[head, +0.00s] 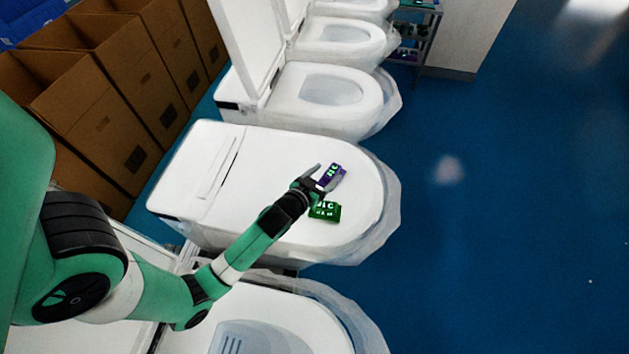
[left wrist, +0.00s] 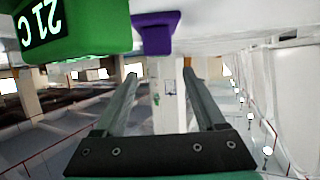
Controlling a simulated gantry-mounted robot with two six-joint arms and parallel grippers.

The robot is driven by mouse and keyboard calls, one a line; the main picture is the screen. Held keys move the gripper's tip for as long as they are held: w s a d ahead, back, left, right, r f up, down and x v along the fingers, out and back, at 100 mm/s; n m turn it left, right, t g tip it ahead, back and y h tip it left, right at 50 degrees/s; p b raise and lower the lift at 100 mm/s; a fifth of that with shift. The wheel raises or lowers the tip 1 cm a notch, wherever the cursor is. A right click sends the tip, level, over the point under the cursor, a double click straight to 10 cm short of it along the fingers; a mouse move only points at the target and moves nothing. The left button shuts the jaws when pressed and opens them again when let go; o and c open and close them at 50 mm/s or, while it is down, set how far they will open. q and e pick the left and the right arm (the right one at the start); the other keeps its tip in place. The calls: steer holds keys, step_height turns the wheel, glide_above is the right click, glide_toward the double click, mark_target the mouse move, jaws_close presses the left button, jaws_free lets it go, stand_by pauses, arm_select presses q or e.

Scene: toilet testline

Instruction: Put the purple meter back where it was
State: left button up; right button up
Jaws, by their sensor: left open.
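The purple meter (head: 331,173) with a lit display stands on the closed white lid of a toilet (head: 260,190). A green meter (head: 325,211) with a lit display stands on the same lid, nearer the bottom of the picture. My left gripper (head: 329,175) is open at the purple meter, its fingers apart. In the left wrist view the purple meter (left wrist: 156,33) shows just beyond the open fingertips (left wrist: 160,77), roughly in line with the gap. The green meter (left wrist: 70,28) is close by at upper left there. Whether a finger touches the purple meter cannot be told. My right gripper is not in view.
Other toilets with raised lids (head: 315,98) stand in a row behind. Another toilet (head: 270,325) is at the bottom. Open cardboard boxes (head: 105,90) line the left. A grey shelf (head: 412,40) stands at the back. The blue floor (head: 500,220) at right is clear.

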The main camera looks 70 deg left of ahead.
arm_select(q)
steer(key=v, duration=0.7)
steer(key=shift+w, duration=0.1)
steer(key=w+d+r+m+t+h, duration=0.1)
steer(key=w+d+r+t, duration=0.15)
steer(key=w+r, duration=0.45)
steer(key=w+d+r+m+t, duration=0.1)
steer(key=w+d+r+t, duration=0.15)
steer(key=r, duration=0.85)
steer(key=w+d+r+t+h, duration=0.1)
steer(key=w+d+r+t, duration=0.15)
steer(key=w+r, duration=0.45)
steer(key=s+d+r+m+t+h, duration=0.2)
steer(key=d+r+t+h, duration=0.1)
steer(key=r, duration=0.7)
steer(key=s+d+r+m+t+h, duration=0.2)
steer(key=d+r, duration=0.4)
steer(key=r, duration=0.5)
steer(key=s+d+r+m+t+h, duration=0.2)
steer(key=s+d+r+t+h, duration=0.1)
steer(key=r, duration=0.8)
steer(key=shift+s+d+r+t+h, duration=0.25)
steer(key=shift+s+d+t, duration=0.2)
steer(key=shift+s+d, duration=0.5)
steer(key=shift+w+d, duration=0.15)
steer(key=shift+w, duration=0.05)
